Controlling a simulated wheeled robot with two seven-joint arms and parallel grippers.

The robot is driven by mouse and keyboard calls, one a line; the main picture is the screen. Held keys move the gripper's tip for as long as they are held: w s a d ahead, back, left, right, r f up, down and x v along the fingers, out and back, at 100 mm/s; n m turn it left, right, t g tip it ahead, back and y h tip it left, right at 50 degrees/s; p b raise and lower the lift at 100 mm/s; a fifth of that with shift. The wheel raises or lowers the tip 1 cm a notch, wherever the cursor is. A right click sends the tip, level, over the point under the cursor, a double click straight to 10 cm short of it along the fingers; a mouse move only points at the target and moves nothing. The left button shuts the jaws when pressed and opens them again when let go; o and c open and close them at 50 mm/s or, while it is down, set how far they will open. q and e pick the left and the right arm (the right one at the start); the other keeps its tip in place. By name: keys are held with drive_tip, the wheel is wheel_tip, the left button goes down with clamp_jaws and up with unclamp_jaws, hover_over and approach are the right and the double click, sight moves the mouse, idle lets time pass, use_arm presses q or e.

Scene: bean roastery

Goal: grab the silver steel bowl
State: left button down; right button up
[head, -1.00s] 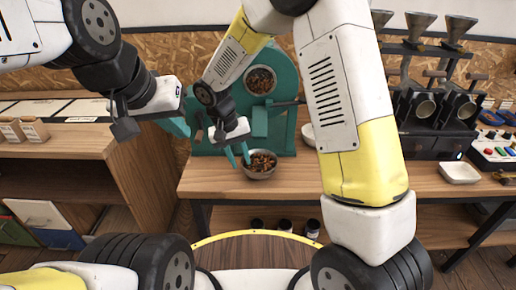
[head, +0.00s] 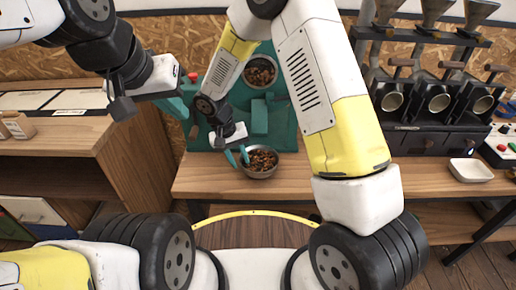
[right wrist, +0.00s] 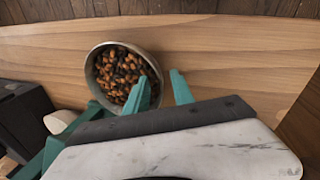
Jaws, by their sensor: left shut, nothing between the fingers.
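The silver steel bowl (head: 262,175), full of brown beans, stands on the wooden counter in front of the teal roaster. It also shows in the right wrist view (right wrist: 92,88). My right gripper (head: 238,156) is open at the bowl's left side. In the right wrist view the right gripper (right wrist: 160,85) has one finger overlapping the bowl and the other just outside it, with the rim between them. I cannot tell whether the fingers touch the rim. My left gripper (head: 178,106) is shut and empty, well left of the bowl.
The teal roaster (head: 283,125) stands right behind the bowl. A white dish (head: 471,170) and a black machine with several portholes (head: 436,140) are at the right. A wooden cabinet (head: 75,140) stands at the left. Counter to the bowl's left is clear.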

drive_tip(key=shift+x, duration=1)
clamp_jaws()
idle(0.6)
